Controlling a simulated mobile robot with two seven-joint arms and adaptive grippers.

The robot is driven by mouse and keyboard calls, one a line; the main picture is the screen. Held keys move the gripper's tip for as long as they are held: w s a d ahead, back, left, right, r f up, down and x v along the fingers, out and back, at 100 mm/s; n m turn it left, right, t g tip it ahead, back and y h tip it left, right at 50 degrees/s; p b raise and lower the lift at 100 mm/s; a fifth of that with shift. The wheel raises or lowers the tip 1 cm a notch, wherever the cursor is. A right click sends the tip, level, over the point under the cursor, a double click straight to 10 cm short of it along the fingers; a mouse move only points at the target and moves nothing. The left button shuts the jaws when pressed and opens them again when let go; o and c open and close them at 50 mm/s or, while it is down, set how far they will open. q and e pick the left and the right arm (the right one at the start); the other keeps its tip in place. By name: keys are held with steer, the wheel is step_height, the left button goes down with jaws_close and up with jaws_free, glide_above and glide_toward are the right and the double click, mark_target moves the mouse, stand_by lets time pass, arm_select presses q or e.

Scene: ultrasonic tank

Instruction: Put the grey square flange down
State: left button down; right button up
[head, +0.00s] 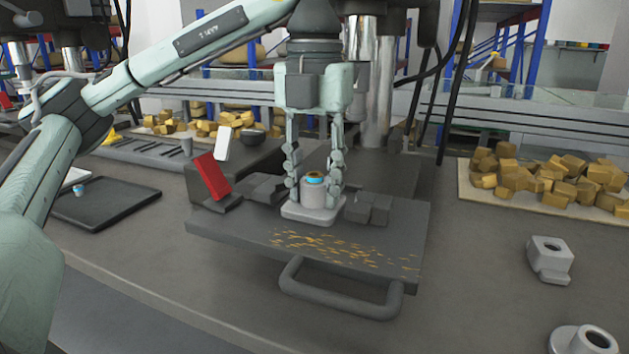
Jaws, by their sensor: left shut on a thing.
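The grey square flange (312,214) has a light square base and a short round neck with a blue band. It is upright over the dark grey plate (235,232) of the machine, between dark blocks. My left gripper (314,187) points straight down with its fingers on both sides of the neck, shut on the flange. I cannot tell whether the base touches the plate or hangs just above it. My right gripper is not in view.
Dark blocks (369,208) stand close right of the flange. A red tilted panel (212,176) is at left. Yellow shavings (335,249) lie on the plate, with a handle (338,303) in front. Another grey flanged part (551,257) and a round one (583,341) stand at right.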

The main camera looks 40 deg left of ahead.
arm_select(q)
steer(key=c, duration=1.1)
jaws_free()
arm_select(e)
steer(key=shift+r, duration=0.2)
arm_select(q)
steer(key=shift+o, duration=0.2)
steer(key=shift+r, duration=0.2)
step_height(320, 180, up, 8)
steer(key=p, duration=0.4)
steer(key=shift+r, duration=0.25)
steer(key=shift+r+p, duration=0.6)
steer(key=shift+r, duration=1.1)
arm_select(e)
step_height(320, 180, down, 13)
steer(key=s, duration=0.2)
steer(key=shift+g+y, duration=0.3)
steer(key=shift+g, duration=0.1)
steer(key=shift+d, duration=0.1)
